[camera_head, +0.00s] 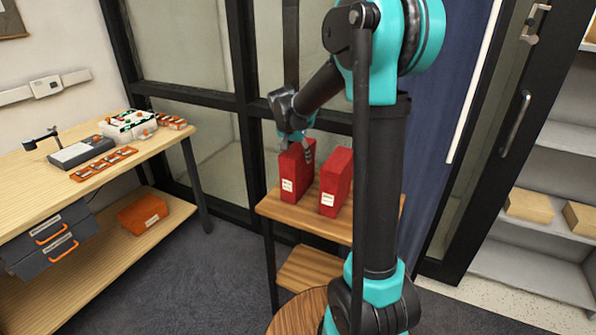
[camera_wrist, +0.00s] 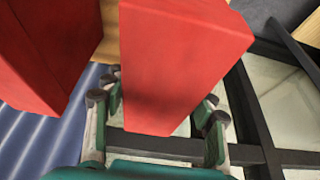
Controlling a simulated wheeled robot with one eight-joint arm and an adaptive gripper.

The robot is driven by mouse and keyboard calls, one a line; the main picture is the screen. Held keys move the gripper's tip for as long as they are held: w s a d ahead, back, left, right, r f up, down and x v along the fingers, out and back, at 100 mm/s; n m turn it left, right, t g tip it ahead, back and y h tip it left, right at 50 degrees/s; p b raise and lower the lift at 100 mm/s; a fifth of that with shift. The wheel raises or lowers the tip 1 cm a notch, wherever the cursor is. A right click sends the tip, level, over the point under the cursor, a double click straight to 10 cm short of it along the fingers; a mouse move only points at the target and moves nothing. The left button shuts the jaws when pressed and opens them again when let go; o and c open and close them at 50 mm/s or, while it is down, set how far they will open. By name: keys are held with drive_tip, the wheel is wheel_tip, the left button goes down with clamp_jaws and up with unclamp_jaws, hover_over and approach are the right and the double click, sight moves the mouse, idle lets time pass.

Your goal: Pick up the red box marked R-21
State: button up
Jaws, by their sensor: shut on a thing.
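Two upright red boxes stand side by side at the small wooden stand. Each has a white label, too small to read, so I cannot tell which is R-21. My gripper (camera_head: 297,139) is shut on the left red box (camera_head: 291,171) near its top. In the wrist view my gripper (camera_wrist: 158,112) has its fingers on both sides of this held box (camera_wrist: 178,60). The right red box (camera_head: 338,180) is apart from it and shows at the left of the wrist view (camera_wrist: 48,50). I cannot tell whether the held box touches the stand.
The wooden stand (camera_head: 312,220) has a lower shelf. A workbench (camera_head: 35,170) with a device, orange trays and drawers is at the left. Dark-framed glass panels (camera_head: 190,55) are close behind the boxes. A grey shelf unit (camera_head: 555,175) with cardboard boxes is at the right.

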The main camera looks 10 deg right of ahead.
clamp_jaws()
